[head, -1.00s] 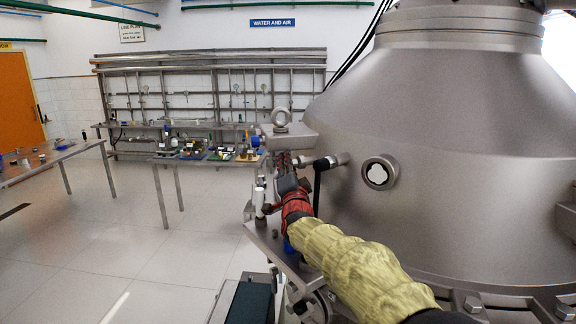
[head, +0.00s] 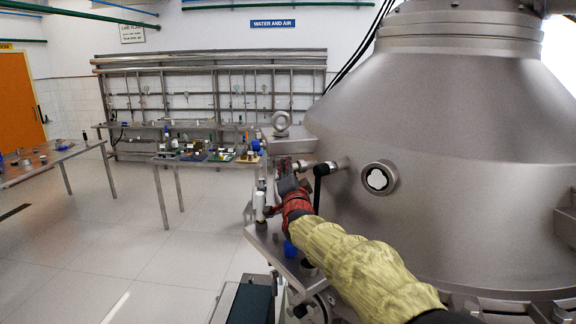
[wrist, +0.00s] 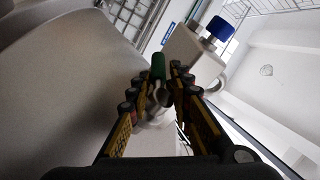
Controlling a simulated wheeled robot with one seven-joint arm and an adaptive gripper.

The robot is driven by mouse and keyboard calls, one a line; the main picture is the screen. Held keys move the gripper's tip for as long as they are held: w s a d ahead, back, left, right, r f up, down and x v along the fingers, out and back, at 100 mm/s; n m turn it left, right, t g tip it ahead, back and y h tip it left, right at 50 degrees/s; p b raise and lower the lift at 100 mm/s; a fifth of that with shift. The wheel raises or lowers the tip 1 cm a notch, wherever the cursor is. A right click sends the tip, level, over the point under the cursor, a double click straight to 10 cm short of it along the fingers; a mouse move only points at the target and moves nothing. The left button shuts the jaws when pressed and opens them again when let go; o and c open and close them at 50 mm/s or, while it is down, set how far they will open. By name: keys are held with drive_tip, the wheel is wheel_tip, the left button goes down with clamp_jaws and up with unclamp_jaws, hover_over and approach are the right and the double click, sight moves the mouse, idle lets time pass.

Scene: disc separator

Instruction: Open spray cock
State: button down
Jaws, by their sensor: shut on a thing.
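The spray cock shows in the wrist view as a small metal fitting with a green handle (wrist: 158,66), beside the large grey vessel wall. My gripper (wrist: 157,97) has its black and yellow fingers closed around the metal part, and the green handle sticks out beyond the fingertips. In the head view my gripper (head: 284,166) is beside the left side of the vessel, below a grey block (head: 291,140) with a lifting ring. The cock's handle is not clearly visible there, so how far it is turned cannot be told.
The big conical separator (head: 450,150) fills the right side. A blue knob (head: 256,144) sits on the block's left end, and a black-handled pipe fitting (head: 319,174) is close right of my gripper. Cluttered benches stand behind; the floor at left is clear.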

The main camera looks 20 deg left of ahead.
drive_tip(key=g+p, duration=0.1)
drive_tip(key=p, duration=0.2)
drive_tip(key=shift+d+f+n+h, duration=0.1)
drive_tip(key=shift+f+n+h, duration=0.2)
drive_tip(key=shift+h, duration=0.1)
drive_tip(key=shift+f+g+p, duration=0.3)
drive_tip(key=shift+g+p, duration=0.05)
drive_tip(key=shift+g, duration=0.05)
drive_tip(key=shift+f, duration=0.1)
drive_tip(key=c, duration=2)
unclamp_jaws()
drive_tip(key=shift+c, duration=0.2)
drive_tip(key=o, duration=0.3)
drive_tip(key=shift+d, duration=0.1)
drive_tip(key=shift+r, duration=0.2)
drive_tip(key=shift+r, duration=0.1)
